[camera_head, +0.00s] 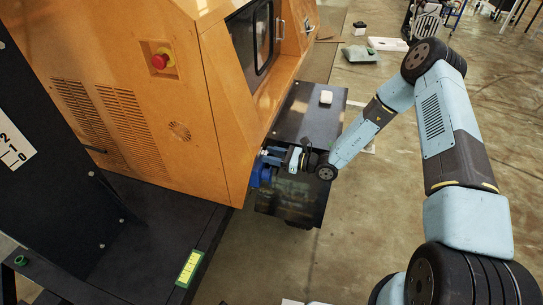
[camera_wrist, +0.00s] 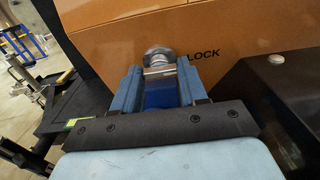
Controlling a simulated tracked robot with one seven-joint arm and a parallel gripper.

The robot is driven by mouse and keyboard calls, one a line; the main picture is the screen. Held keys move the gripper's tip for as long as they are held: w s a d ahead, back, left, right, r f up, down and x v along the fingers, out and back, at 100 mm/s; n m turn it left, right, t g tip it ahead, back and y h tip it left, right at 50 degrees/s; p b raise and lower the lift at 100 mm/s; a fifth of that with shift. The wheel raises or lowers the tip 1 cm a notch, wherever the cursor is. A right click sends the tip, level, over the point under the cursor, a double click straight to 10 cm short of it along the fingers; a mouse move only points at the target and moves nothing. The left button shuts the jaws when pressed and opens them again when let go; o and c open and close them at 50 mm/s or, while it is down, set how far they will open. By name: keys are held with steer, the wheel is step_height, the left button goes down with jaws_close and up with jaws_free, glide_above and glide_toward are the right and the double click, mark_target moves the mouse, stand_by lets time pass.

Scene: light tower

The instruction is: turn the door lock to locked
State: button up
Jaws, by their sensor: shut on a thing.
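The door lock (camera_wrist: 158,56) is a round silver piece on the orange cabinet wall (camera_wrist: 115,38), with the word LOCK printed to its right. A flat metal part of it lies between the fingertips of my gripper (camera_wrist: 159,73), which is shut on it. The lock's turned position is hard to tell because the fingers cover part of it. In the head view my gripper (camera_head: 273,156) is at the lower right edge of the orange cabinet (camera_head: 190,110), and the lock itself is hidden there. A blue part (camera_head: 261,173) shows just below the gripper, and blue also shows between the fingers in the wrist view.
A red emergency button (camera_head: 159,61) sits on the cabinet. A black panel (camera_head: 50,170) stands at left. The floor at right is mostly open.

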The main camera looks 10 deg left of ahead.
steer(key=o, duration=1.1)
steer(key=shift+c, duration=0.2)
steer(key=shift+d, duration=0.1)
steer(key=d, duration=1.3)
steer(key=shift+s+d, duration=0.35)
steer(key=shift+s, duration=0.1)
steer(key=s+d+r+n+g+h, duration=0.2)
steer(key=s+d+r+n+h, duration=0.15)
steer(key=r, duration=0.55)
steer(key=s+d+r+n+g+h, duration=0.1)
steer(key=s+d+r+n+h, duration=0.15)
steer(key=r+n, duration=0.4)
steer(key=s+d+r+n+g+h, duration=0.2)
steer(key=d+r+n+h, duration=0.1)
steer(key=r, duration=0.7)
steer(key=s+d+r+n+t+h, duration=0.3)
steer(key=s+d+r+t+h, duration=0.1)
steer(key=s+d+r, duration=0.4)
steer(key=s+d+r+n+t+h, duration=0.3)
steer(key=s+d+r+t+h, duration=0.2)
steer(key=s+d+r, duration=0.3)
steer(key=w+v, duration=0.1)
steer(key=v, duration=0.3)
steer(key=shift+d+r, duration=0.15)
steer(key=shift+r, duration=0.2)
